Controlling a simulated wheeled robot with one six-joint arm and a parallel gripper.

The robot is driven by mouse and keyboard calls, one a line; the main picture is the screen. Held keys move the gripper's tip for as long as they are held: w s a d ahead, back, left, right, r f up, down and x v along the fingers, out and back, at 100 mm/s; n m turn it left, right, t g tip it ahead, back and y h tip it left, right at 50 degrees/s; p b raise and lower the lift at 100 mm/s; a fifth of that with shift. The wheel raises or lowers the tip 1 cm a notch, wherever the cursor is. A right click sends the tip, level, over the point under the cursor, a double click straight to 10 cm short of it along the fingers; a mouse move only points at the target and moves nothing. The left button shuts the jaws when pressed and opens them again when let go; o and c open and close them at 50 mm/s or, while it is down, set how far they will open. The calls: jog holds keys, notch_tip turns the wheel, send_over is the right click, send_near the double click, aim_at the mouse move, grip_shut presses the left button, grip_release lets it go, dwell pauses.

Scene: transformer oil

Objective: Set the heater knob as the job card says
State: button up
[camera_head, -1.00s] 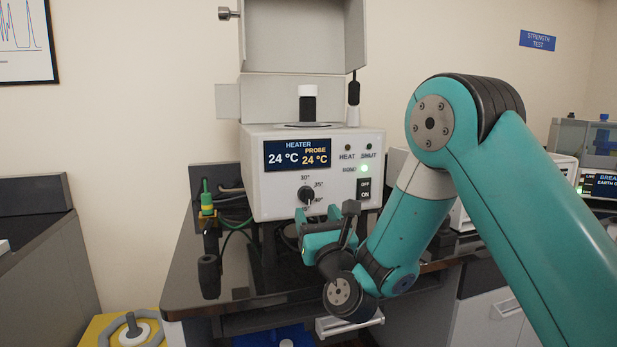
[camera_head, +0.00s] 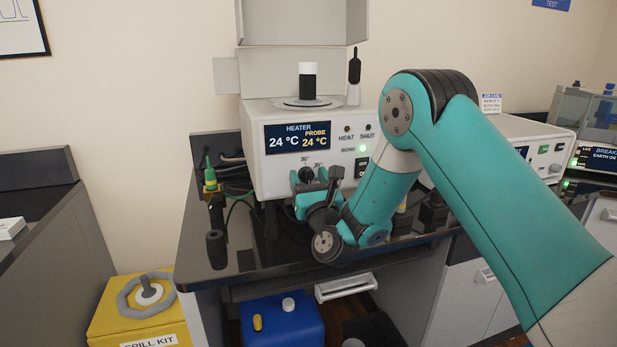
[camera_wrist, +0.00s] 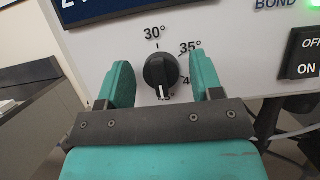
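The black heater knob (camera_wrist: 161,70) is on the white heater's front, with 30°, 35° and a partly hidden 4-something mark around it. Its white pointer mark points down in the wrist view. My gripper (camera_wrist: 160,77) is open, one teal finger on each side of the knob, with a visible gap to each; I cannot tell the depth. In the head view my gripper (camera_head: 318,187) is just in front of and below the knob (camera_head: 306,174). The heater display (camera_head: 297,136) reads 24 °C and PROBE 24 °C. The job card (camera_head: 490,102) stands at the right, its text too small to read.
An OFF/ON switch (camera_wrist: 304,56) is right of the knob, near a lit green BOND lamp (camera_head: 363,148). A dark cup (camera_head: 308,84) stands on the heater. A green and yellow plug (camera_head: 210,178) is at the left. The black bench front (camera_head: 240,277) is mostly clear.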

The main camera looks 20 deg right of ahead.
jog(key=c, duration=0.7)
jog(key=shift+c, duration=0.2)
jog(key=shift+f+n+b, duration=0.1)
jog(key=shift+n+b, duration=0.2)
jog(key=shift+b, duration=0.4)
